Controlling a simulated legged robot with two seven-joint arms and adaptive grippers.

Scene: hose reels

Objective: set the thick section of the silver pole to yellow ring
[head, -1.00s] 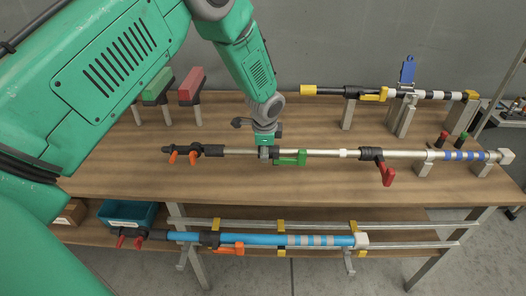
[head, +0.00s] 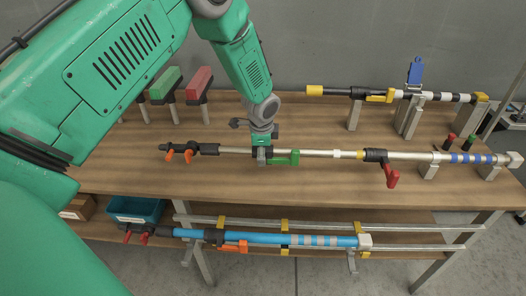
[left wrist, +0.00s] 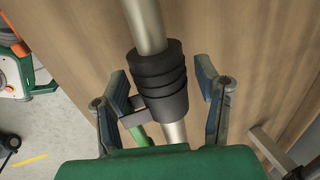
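The silver pole (head: 318,153) lies across the table, black grip with orange levers at its left end. A black clamp with a green lever (head: 285,158) and a black clamp with a red lever (head: 376,155) sit on it. A yellow ring (head: 360,154) shows just left of the red-lever clamp. The thick section (head: 408,156) runs right from there. My left gripper (head: 262,158) is at the green-lever clamp. In the left wrist view its fingers (left wrist: 164,88) straddle a black collar (left wrist: 160,82), with a gap on the right. My right gripper is out of view.
A black pole with yellow ends (head: 340,91) is at the back right. A blue pole (head: 265,238) lies on rails in front and below. Green and red blocks on stands (head: 199,80) are at the back left. A teal bin (head: 137,209) is lower left.

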